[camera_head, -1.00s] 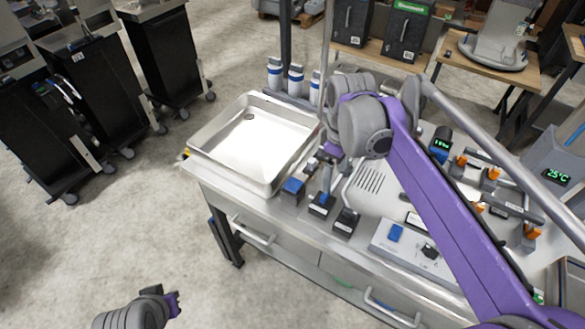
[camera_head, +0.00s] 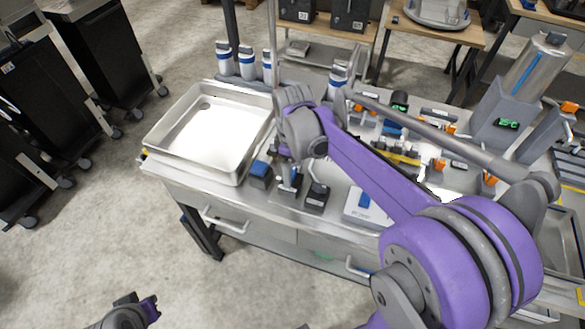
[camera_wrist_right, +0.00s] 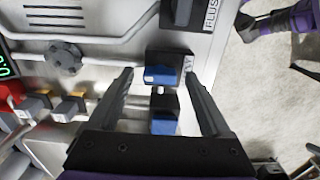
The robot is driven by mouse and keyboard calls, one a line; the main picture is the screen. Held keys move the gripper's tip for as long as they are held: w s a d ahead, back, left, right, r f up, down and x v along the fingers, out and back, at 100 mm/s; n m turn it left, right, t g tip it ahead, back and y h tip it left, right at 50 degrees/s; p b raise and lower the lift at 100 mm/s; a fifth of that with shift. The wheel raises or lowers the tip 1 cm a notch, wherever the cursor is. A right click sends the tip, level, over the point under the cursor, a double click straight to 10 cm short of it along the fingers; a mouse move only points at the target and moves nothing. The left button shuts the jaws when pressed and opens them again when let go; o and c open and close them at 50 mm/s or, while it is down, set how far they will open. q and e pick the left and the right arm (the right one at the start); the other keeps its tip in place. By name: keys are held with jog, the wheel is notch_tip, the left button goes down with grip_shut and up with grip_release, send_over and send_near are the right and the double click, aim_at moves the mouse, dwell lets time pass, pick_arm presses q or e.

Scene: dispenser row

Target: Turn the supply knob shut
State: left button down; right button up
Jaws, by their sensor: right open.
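My right gripper (camera_wrist_right: 163,98) is open in the right wrist view, with one dark finger on each side of a blue-topped switch block (camera_wrist_right: 162,75). Another blue part (camera_wrist_right: 165,125) shows between the fingers nearer the palm. A round grey scalloped knob (camera_wrist_right: 63,57) sits on the metal panel left of the fingers, apart from them; I cannot tell whether it is the supply knob. In the head view my right gripper (camera_head: 289,182) is over the row of small blocks at the bench front, partly hidden by its wrist. My left gripper (camera_head: 150,309) is at the bottom left, away from the bench.
A metal tray (camera_head: 150,150) fills the bench's left end. White bottles (camera_head: 246,62) stand behind it. A grey box with a blue switch (camera_head: 365,200) sits right of the blocks, partly hidden by my right arm. Orange-handled valves (camera_head: 438,165) stand further right. Open floor lies at left.

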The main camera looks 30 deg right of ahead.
grip_shut()
dwell(0.5)
jog(key=shift+m, duration=0.4)
jog(key=m, duration=0.3)
jog(key=shift+f+m+b, duration=0.1)
jog(key=shift+m+b, duration=0.2)
jog(key=shift+b, duration=0.05)
jog(key=m, duration=0.4)
jog(key=shift+m, duration=0.3)
jog(key=m, duration=0.4)
jog(key=shift+m+b, duration=0.3)
jog(key=shift+b, duration=0.1)
jog(key=shift+m, duration=2.2)
